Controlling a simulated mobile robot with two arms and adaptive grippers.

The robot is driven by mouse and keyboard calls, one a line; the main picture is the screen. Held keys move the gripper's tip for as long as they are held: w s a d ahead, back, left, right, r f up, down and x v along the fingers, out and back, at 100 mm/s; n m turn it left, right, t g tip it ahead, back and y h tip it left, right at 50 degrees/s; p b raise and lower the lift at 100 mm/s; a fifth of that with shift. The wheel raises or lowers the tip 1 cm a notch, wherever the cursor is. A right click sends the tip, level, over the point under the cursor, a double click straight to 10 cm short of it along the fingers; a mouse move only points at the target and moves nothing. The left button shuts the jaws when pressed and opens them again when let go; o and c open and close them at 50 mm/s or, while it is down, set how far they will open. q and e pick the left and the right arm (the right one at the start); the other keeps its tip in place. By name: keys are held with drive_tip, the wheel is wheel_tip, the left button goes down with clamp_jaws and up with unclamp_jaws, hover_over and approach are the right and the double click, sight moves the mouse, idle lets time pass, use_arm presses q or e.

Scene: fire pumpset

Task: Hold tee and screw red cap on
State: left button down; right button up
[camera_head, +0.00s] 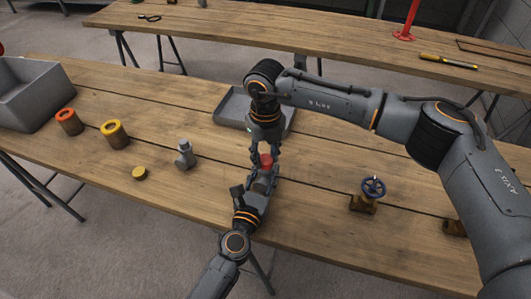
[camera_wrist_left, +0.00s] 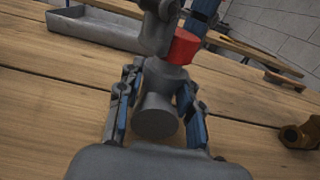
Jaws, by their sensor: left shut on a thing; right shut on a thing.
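The grey tee (camera_wrist_left: 156,116) is between the blue-padded fingers of my left gripper (camera_wrist_left: 158,104), which is shut on it. In the head view my left gripper (camera_head: 262,182) reaches in from below, above the table, and hides most of the tee. The red cap (camera_head: 266,160) is in my right gripper (camera_head: 265,157), which points down from above and is shut on it. In the left wrist view the red cap (camera_wrist_left: 184,47) sits at the tee's upper end, slightly tilted in the picture. I cannot tell whether its thread is engaged.
A grey tray (camera_head: 228,106) lies behind the grippers. A small grey fitting (camera_head: 184,155), a yellow cap (camera_head: 140,173) and orange- and yellow-topped cylinders (camera_head: 69,122) stand left. A grey bin (camera_head: 30,92) is far left. A brass valve with blue wheel (camera_head: 372,190) stands right.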

drive_tip(key=shift+f, duration=0.2)
drive_tip(key=m, duration=0.5)
drive_tip(key=shift+m, duration=0.3)
drive_tip(key=m, duration=2.1)
